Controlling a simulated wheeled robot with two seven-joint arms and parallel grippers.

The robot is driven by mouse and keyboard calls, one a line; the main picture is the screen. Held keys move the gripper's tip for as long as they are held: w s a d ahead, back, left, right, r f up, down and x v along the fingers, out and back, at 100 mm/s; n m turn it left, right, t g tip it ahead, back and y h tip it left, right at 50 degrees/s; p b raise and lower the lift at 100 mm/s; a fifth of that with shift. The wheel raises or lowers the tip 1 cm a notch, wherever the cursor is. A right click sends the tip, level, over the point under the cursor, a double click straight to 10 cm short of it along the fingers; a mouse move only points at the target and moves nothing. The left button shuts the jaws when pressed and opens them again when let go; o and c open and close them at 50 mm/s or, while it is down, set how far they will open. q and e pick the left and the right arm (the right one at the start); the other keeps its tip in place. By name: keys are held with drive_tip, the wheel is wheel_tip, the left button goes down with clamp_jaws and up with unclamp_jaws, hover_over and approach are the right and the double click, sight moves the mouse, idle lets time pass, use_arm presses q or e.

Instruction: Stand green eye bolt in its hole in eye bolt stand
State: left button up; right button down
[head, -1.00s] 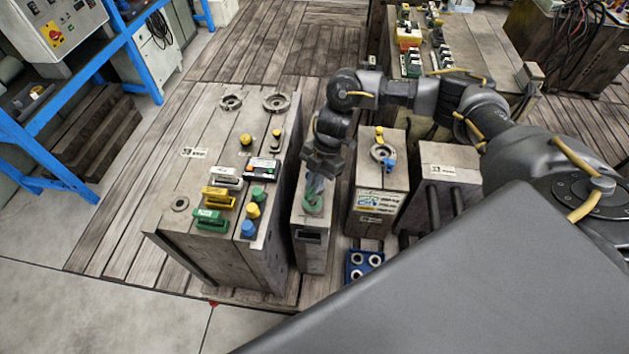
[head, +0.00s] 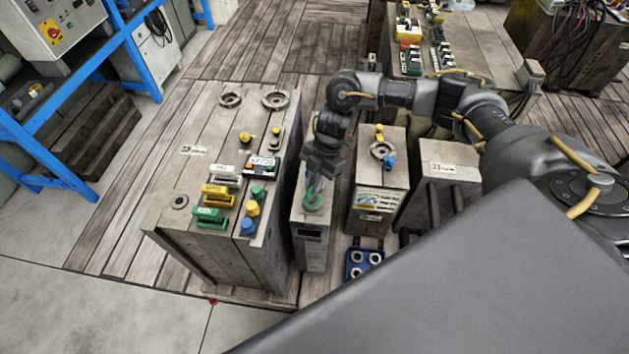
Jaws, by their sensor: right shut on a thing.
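The green eye bolt (head: 312,200) is at the top of a narrow grey mould block (head: 312,246), its ring upright. My right gripper (head: 315,187) points down from above and is shut on the ring. I cannot tell whether the bolt still touches the block. A blue block with several pale round holes (head: 352,271), which looks like the eye bolt stand, sits low between the mould blocks. My own dark body hides the area just right of it. My left gripper is out of view.
A wide mould block (head: 165,222) stands left, with coloured clamps and knobs on top. Close on the right is a block with an eye ring and blue knob (head: 387,160), then another grey block (head: 440,180). Gaps between blocks are narrow.

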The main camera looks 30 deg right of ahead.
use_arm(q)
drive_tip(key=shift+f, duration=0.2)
use_arm(e)
drive_tip(key=shift+f, duration=0.45)
drive_tip(key=c, duration=1.4)
unclamp_jaws()
drive_tip(key=shift+r, duration=0.15)
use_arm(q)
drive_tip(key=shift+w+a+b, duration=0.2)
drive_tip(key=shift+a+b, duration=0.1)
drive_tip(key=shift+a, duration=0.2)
use_arm(e)
drive_tip(key=v, duration=1)
drive_tip(key=shift+r, duration=0.25)
